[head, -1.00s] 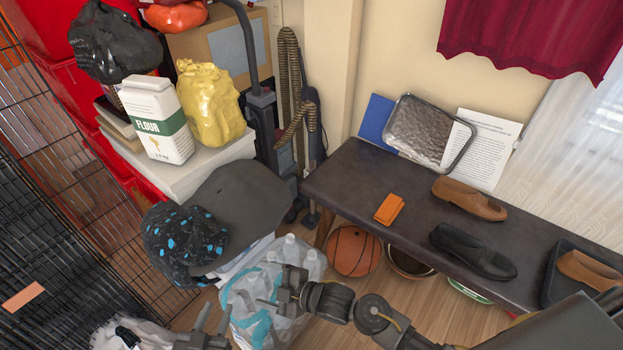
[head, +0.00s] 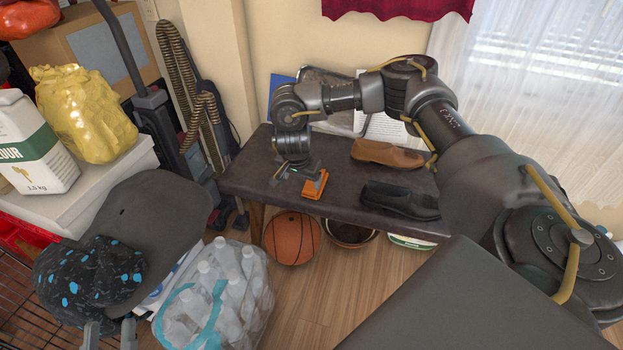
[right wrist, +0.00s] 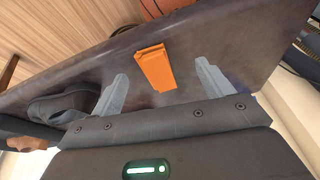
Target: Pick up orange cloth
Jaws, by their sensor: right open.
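The orange cloth (head: 312,190) is a small folded piece lying on the dark bench (head: 245,176), near its left end. In the right wrist view the cloth (right wrist: 155,68) lies between and just beyond the two fingertips. My right gripper (head: 298,179) is open above the bench, right beside and over the cloth, with nothing in its jaws. It also shows in the right wrist view (right wrist: 160,85). My left gripper (head: 110,333) shows only its two fingers at the bottom left edge, spread apart near the patterned cap.
On the bench, a brown shoe (head: 385,153) and a black shoe (head: 400,199) lie right of the cloth. A basketball (head: 292,238) and a bowl (head: 347,233) sit under it. Bottled water (head: 225,290) and caps (head: 150,213) stand at left.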

